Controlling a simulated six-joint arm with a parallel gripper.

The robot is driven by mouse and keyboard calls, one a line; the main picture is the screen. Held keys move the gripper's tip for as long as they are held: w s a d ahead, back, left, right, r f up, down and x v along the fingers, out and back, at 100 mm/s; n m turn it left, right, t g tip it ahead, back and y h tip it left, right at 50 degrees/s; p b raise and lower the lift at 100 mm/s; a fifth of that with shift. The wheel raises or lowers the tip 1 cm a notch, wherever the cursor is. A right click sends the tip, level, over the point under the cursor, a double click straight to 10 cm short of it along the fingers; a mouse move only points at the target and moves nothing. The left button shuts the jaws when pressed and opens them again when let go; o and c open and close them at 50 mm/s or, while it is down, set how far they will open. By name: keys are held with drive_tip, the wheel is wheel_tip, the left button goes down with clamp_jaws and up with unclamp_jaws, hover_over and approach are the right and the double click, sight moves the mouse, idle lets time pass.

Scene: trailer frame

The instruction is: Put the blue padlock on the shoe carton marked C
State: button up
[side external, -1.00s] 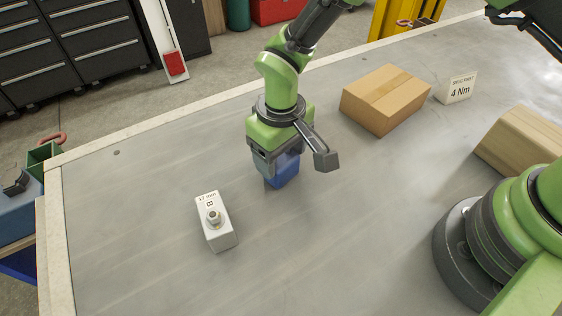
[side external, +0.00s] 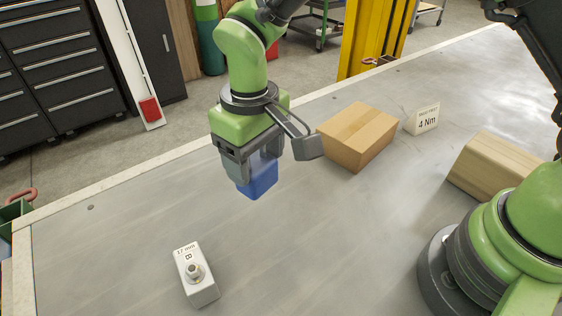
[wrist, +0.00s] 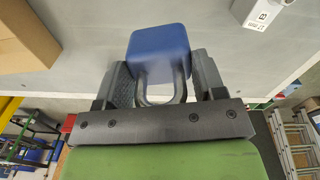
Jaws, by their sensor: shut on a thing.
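The blue padlock (side external: 259,181) is held in my gripper (side external: 250,168) and hangs above the grey table top. A brown cardboard carton (side external: 358,137) sits to the right of my gripper. No letter C can be read on it. The wrist view shows part of a cardboard box at its upper left (wrist: 25,40).
A white block (side external: 197,279) marked B and 17 mm, with a metal piece on top, stands front left. A tan block (side external: 493,165) lies at right. The table's middle is clear.

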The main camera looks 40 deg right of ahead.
drive_tip(key=shift+r, duration=0.3)
drive_tip(key=w+d+r+m, duration=0.1)
drive_tip(key=w+d+r, duration=0.15)
drive_tip(key=d, duration=1.25)
drive_tip(key=w+d+r+m, duration=0.2)
drive_tip(key=d+r, duration=0.2)
drive_tip(key=d, duration=1)
hover_over(359, 124)
wheel_tip(359, 124, down, 6)
drive_tip(key=shift+d+f, duration=0.1)
drive_tip(key=shift+f, duration=1.9)
drive_tip(key=shift+f, duration=0.15)
drive_tip(key=o, duration=1.2)
